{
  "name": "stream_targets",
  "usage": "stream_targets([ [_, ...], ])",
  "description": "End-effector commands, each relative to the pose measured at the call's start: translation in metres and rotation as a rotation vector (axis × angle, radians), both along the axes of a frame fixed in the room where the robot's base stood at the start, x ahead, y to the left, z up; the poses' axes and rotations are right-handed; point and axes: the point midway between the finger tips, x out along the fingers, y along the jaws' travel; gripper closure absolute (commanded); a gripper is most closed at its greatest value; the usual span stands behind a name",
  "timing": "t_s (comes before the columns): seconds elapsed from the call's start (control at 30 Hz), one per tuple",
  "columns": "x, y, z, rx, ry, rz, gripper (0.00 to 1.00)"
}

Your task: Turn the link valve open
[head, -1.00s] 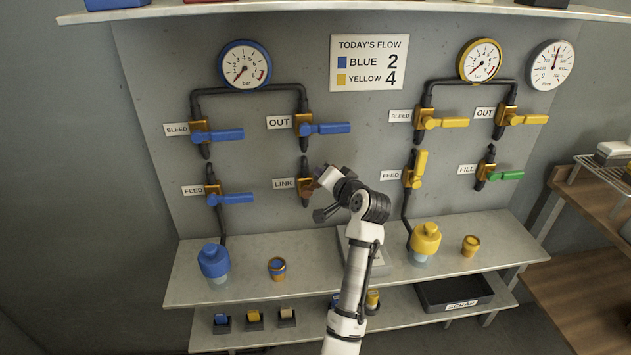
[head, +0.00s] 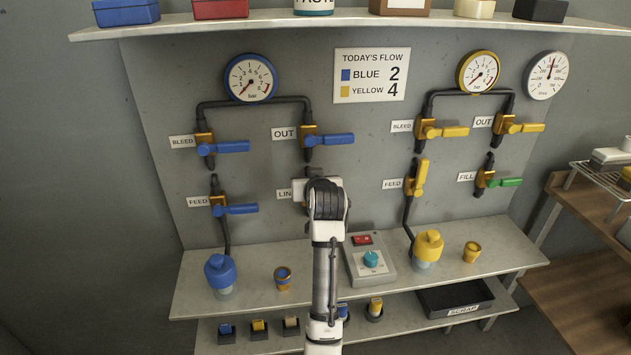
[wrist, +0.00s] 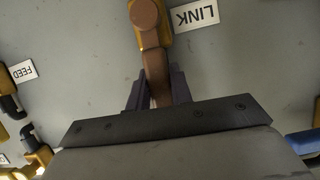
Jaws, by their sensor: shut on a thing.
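The link valve shows in the wrist view as a brass body (wrist: 157,36) with a brown handle (wrist: 155,72) running from its round hub down the picture to my gripper (wrist: 159,88). The dark fingers stand on either side of the handle and are shut on it. The LINK label (wrist: 195,13) sits beside the valve, upside down in this view. In the head view my wrist covers the valve and its handle, and only part of the LINK label (head: 284,194) shows. I cannot tell the handle's exact angle from the head view.
The blue OUT valve handle (head: 333,139) is above my wrist, and the blue FEED handle (head: 238,209) is to the left. The yellow FEED handle (head: 421,176) stands upright to the right. A grey box with a teal knob (head: 371,259) is on the shelf below.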

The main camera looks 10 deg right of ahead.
Motion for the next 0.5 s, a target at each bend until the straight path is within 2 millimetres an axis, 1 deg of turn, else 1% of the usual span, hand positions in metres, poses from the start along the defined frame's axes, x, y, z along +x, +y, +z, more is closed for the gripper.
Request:
stream_targets([
  [0.2, 0.0002, 0.0033, 0.0008, -0.046, 0.0, 0.001, 1.0],
  [0.5, 0.0002, 0.0039, 0.0006, -0.055, 0.0, 0.001, 1.0],
])
